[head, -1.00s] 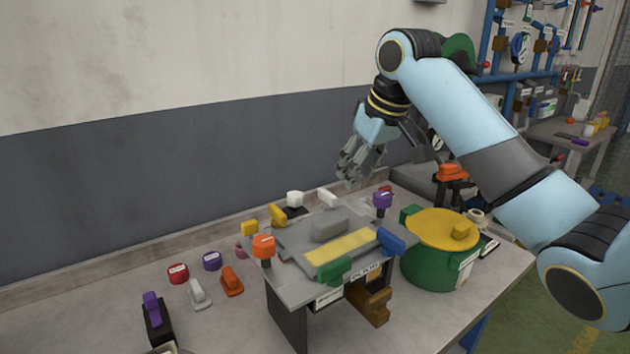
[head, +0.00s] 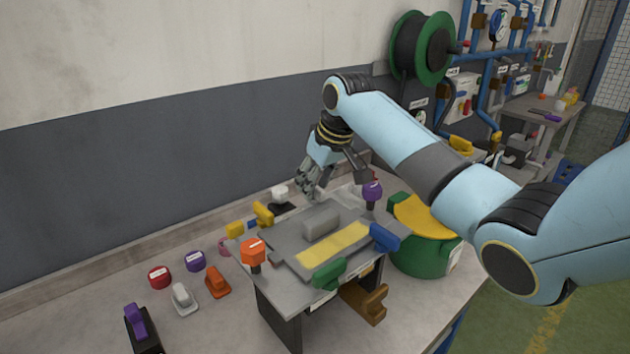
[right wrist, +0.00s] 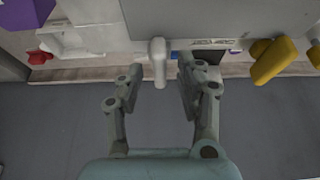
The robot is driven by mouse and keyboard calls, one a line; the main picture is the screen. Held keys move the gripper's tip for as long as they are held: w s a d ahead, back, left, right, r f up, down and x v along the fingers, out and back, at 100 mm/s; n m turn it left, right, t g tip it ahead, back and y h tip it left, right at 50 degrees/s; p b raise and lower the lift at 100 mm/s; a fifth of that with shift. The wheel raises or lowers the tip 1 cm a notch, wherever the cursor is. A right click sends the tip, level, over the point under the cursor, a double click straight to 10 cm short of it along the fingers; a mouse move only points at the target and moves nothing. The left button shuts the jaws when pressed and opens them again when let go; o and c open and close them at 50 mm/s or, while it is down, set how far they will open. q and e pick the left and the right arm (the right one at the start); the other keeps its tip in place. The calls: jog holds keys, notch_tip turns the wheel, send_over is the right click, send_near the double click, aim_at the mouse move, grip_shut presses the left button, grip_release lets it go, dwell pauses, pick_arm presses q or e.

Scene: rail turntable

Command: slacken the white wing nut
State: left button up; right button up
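The white wing nut (right wrist: 158,62) shows in the right wrist view as a small white lever at the edge of the grey fixture plate (right wrist: 220,18). My right gripper (right wrist: 160,78) is open, with one finger on each side of the wing nut and a visible gap to both. In the head view my right gripper (head: 312,188) points down at the back edge of the fixture (head: 278,258) and hides most or all of the wing nut. My left gripper is in neither view.
A yellow handle (head: 263,214), purple knob (head: 372,192), orange knob (head: 253,250), green handle (head: 329,273) and blue handle (head: 384,237) surround the plate. A white knob (head: 280,192) on a dark base stands behind it. A green pot (head: 425,255) stands right; loose parts lie left.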

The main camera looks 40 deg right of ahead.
jog(key=shift+f, duration=0.2)
jog(key=shift+c, duration=0.2)
grip_shut()
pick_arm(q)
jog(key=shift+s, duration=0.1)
